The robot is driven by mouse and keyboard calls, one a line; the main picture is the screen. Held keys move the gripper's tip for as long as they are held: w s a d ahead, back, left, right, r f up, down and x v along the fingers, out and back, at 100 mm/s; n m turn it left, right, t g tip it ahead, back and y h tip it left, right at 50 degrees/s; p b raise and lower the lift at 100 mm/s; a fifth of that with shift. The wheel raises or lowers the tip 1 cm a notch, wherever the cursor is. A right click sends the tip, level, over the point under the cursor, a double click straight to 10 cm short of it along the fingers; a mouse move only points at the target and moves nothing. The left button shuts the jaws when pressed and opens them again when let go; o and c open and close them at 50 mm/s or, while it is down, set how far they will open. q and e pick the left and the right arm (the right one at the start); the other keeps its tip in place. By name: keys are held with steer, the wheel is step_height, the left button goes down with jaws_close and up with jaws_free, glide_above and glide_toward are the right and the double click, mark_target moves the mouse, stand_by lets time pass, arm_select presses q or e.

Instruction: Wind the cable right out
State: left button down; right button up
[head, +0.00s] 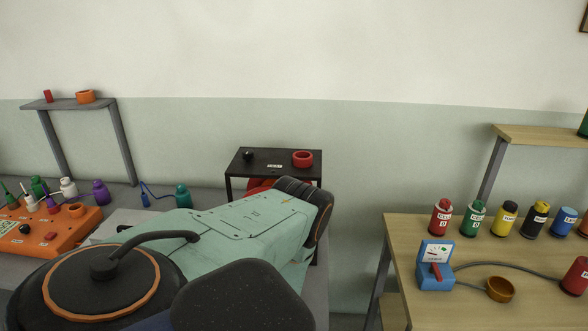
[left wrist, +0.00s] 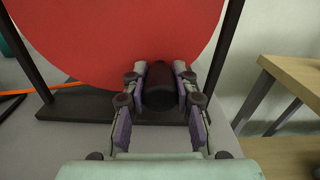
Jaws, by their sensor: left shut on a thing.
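A large red disc (left wrist: 120,40), the face of the reel, fills the upper part of the left wrist view between dark posts. A small red part of it (head: 262,183) shows in the head view, mostly hidden by my left arm. A black crank handle (left wrist: 160,95) sticks out from the disc. My left gripper (left wrist: 165,90) is shut on this handle, one finger on each side. It is hidden behind my arm in the head view. An orange strand (left wrist: 17,96), perhaps the cable, shows at the left of the wrist view. My right gripper is in neither view.
The black stand (head: 248,165) carries a red ring (head: 303,158) and a black knob on top. An orange panel (head: 50,235) with several coloured plugs is at left.

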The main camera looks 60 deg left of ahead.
arm_select(q)
steer(key=shift+s+f, duration=0.1)
stand_by(0.3)
steer(key=c, duration=1.1)
jaws_free()
steer(key=shift+o, duration=0.2)
steer(key=v, duration=1.2)
